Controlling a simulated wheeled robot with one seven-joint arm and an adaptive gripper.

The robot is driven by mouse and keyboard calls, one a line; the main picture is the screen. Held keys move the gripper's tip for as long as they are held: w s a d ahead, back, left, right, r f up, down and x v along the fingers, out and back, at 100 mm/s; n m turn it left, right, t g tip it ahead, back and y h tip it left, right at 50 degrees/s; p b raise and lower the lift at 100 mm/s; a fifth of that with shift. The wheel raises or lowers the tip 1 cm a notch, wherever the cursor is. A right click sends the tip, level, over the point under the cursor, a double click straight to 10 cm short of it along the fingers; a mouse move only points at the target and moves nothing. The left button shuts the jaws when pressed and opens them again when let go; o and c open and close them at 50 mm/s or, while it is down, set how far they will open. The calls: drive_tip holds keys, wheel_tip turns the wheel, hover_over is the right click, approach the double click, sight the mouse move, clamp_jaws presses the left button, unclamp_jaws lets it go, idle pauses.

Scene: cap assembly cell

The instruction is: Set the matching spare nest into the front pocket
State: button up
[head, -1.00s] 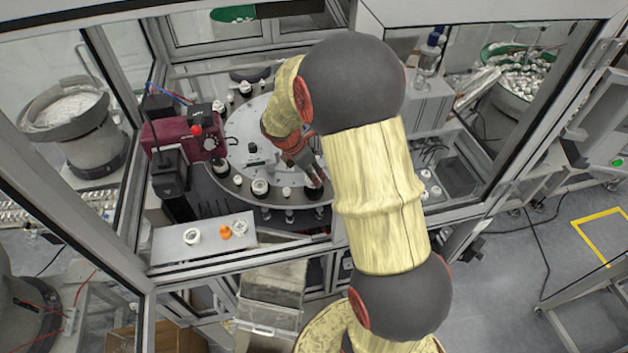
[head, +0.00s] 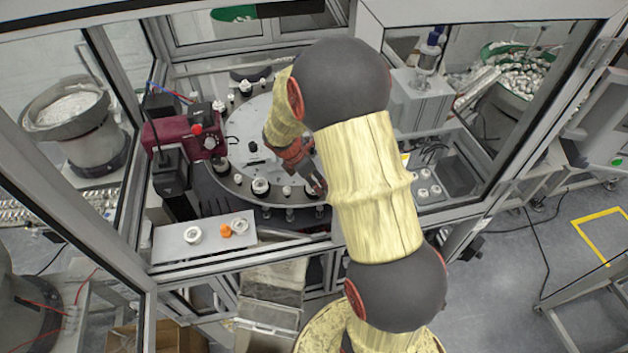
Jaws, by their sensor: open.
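A steel plate (head: 168,248) at the front left of the cell carries three loose pieces: a white ring-shaped piece (head: 193,235), a small orange piece (head: 226,231) and a whitish piece with a round opening (head: 239,225). The round grey dial (head: 235,155) behind it bears several nests along its rim, including a dark-ringed one with a white centre (head: 261,186) at the front. My gripper (head: 319,187) is open, low over the dial's front right rim, right of that nest. My arm partly hides it, and I cannot tell whether it touches anything. The front pocket cannot be made out clearly.
A maroon device (head: 178,136) stands at the dial's left. A tray with several white caps (head: 423,193) lies at the right. Frame posts and the front rail (head: 240,258) bound the cell. My arm hides the dial's right side.

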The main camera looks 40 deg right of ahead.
drive_tip(key=s+a+r+m+t+y, duration=0.1)
drive_tip(key=s+a+r+m, duration=0.1)
drive_tip(key=a+r, duration=0.5)
drive_tip(key=s+a+r+m, duration=0.1)
drive_tip(key=a+r+m, duration=0.1)
drive_tip(key=r, duration=0.8)
drive_tip(key=s+a+r+m+t+y, duration=0.1)
drive_tip(key=s+a+r+m+t, duration=0.1)
drive_tip(key=s+a+r+m, duration=0.2)
drive_tip(key=s+a+r+m+t+y, duration=0.2)
drive_tip(key=s+a+r+m+t, duration=0.1)
drive_tip(key=s+a+m, duration=0.6)
drive_tip(key=s+a+r, duration=0.1)
drive_tip(key=s+a, duration=0.1)
drive_tip(key=s, duration=0.2)
drive_tip(key=shift+r+y+b, duration=0.3)
drive_tip(key=shift+b, duration=0.05)
drive_tip(key=shift+s, duration=0.1)
